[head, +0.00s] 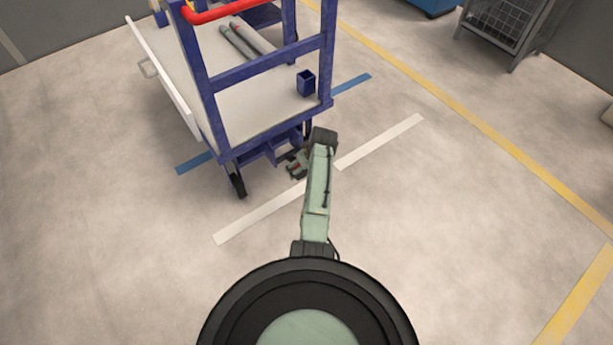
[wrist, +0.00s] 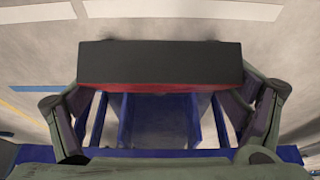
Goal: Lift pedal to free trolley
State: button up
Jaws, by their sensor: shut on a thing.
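The trolley (head: 225,158) is a blue frame with a pale deck and a red handle (head: 213,13), upright in the head view. The pedal (wrist: 160,62) is a wide black block with a red edge, in front of the trolley's blue lower frame (wrist: 156,120) in the wrist view. My gripper (head: 296,164) is low at the trolley's near end, below the deck. In the wrist view its fingers (wrist: 162,95) are on either side of the pedal and shut on it. In the head view the pedal is mostly hidden by my gripper.
Grey pipes (head: 240,40) lie on the trolley deck. A small blue square holder (head: 306,83) stands at a deck corner. A wheel (head: 238,184) rests on the floor. White (head: 380,142) and blue floor strips lie around it. A wire cage (head: 505,25) stands at upper right. The right floor is clear.

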jog(key=shift+w+a+r, duration=0.35)
jog(key=shift+w+r, duration=0.15)
jog(key=shift+r, duration=0.2)
jog(key=o, duration=1.4)
jog(key=shift+s+f, duration=0.1)
